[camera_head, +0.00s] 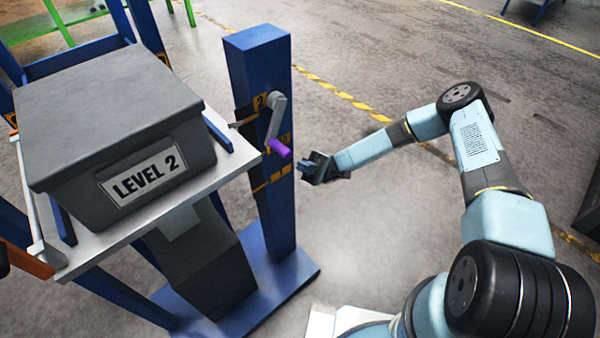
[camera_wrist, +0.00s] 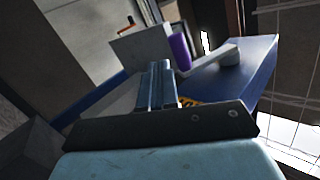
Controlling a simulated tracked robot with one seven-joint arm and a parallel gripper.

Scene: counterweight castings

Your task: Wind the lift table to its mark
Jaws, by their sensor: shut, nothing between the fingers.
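The lift table has a pale top (camera_head: 125,225) carrying a grey lidded bin (camera_head: 105,130) with a "LEVEL 2" label. Beside it stands a blue post (camera_head: 258,70) with yellow marks; the upper one (camera_head: 260,102) reads 2, and the lower ones are partly covered. A grey crank (camera_head: 275,115) is on the post, its purple handle (camera_head: 280,149) low. My gripper (camera_head: 305,166) is shut and empty, just right of the handle and apart from it. In the wrist view, my shut fingers (camera_wrist: 157,78) point toward the purple handle (camera_wrist: 180,50), which stands beyond them beside the crank (camera_wrist: 213,60).
The blue base plate (camera_head: 285,280) spreads on the floor under the post. Open grey floor (camera_head: 370,235) lies to the right, crossed by a yellow-black line (camera_head: 335,90). A green-framed table (camera_head: 70,25) stands at the back left.

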